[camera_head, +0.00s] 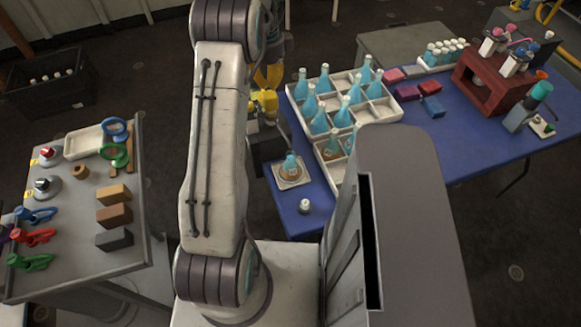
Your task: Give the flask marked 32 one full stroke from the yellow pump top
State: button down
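A flask with blue contents (291,165) stands upright on a small pale square stand (304,178) on the blue table. Its marking is too small to read, so I cannot tell whether it is 32. A yellow part (264,102), which looks like the pump top, sits on a dark unit (268,146) just behind and left of this flask. My gripper (270,76) seems to be just above the yellow part, largely hidden behind my arm. I cannot tell whether it touches the yellow part or how its fingers stand.
A white compartment tray (333,176) holds several blue bottles behind and right of the flask. A small white-topped jar (304,206) stands near the table's front edge. A red rack (487,92) is farther right. A grey table (75,236) with clamps and blocks is at left.

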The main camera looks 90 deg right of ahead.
aim_at(270, 94)
jog(key=shift+f+b, duration=1.25)
jog(key=shift+f, duration=1)
jog(key=shift+f+b, duration=0.5)
jog(key=shift+b, duration=0.05)
jog(key=shift+r, duration=0.2)
jog(key=shift+r+p, duration=4.45)
jog(key=shift+r, duration=0.7)
